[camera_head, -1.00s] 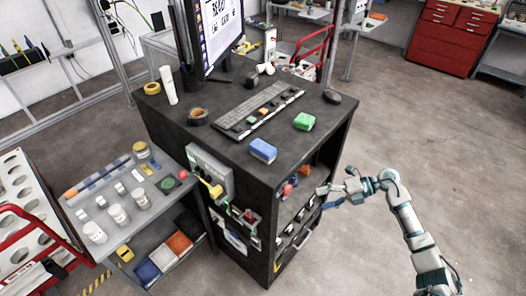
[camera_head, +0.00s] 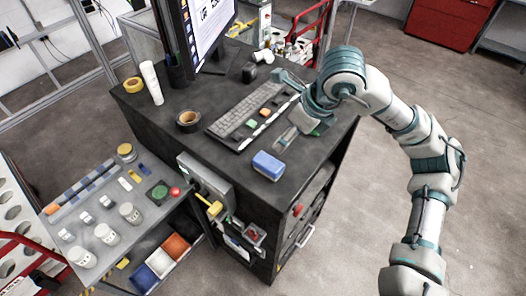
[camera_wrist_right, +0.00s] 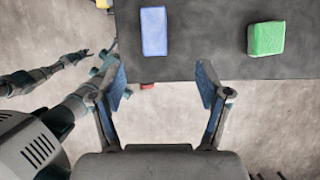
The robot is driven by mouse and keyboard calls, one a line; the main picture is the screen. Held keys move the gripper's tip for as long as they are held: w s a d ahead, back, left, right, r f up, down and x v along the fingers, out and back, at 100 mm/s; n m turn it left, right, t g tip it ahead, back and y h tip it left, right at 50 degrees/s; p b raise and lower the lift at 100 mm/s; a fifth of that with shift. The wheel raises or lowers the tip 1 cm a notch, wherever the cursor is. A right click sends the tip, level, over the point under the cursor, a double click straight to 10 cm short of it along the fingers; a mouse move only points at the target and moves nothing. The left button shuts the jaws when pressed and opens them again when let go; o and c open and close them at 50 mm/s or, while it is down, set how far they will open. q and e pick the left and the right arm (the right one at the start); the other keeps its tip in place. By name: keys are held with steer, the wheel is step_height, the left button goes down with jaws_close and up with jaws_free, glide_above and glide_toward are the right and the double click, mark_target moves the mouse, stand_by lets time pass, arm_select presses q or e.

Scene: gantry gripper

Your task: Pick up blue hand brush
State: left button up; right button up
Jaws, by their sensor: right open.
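The blue hand brush (camera_head: 268,165) looks like a small blue block with a pale base. It lies on the dark workbench top near its front edge. In the right wrist view it (camera_wrist_right: 154,31) is beyond the fingertips, roughly in line with the gap between them. My right gripper (camera_head: 279,110) is above the bench, and one finger appears close to the brush. The gripper (camera_wrist_right: 160,80) is open with nothing between its fingers. A jointed arm at the left of the wrist view may be my left; its gripper state is unclear.
A green block (camera_wrist_right: 266,38) lies right of the brush in the wrist view. A keyboard (camera_head: 232,122), black tape roll (camera_head: 188,119) and monitor (camera_head: 209,30) are on the bench. A lower side table (camera_head: 145,219) holds jars and small parts. Open floor lies right of the bench.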

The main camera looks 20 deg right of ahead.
mark_target(270, 162)
steer(key=f, duration=0.2)
steer(key=a+f, duration=0.1)
steer(key=f, duration=0.3)
steer(key=shift+w+a+f, duration=0.1)
steer(key=shift+a+f, duration=0.2)
steer(key=shift+f, duration=0.1)
steer(key=w+f, duration=0.1)
steer(key=a+f, duration=0.1)
steer(key=shift+w+f+p, duration=0.3)
steer(key=shift+w, duration=0.1)
steer(key=shift+a+f, duration=0.3)
steer(key=shift+f, duration=0.1)
steer(key=x, duration=0.3)
steer(key=p+x, duration=0.1)
steer(key=shift+w+d+f, duration=0.15)
steer(key=shift+d+f, duration=0.1)
steer(key=shift+f, duration=0.1)
arm_select(q)
steer(key=shift+g, duration=0.3)
steer(key=s, duration=0.1)
steer(key=s+r, duration=0.1)
steer(key=s, duration=0.3)
steer(key=shift+s+r, duration=0.1)
steer(key=shift+r, duration=0.25)
arm_select(e)
steer(key=shift+c, duration=0.2)
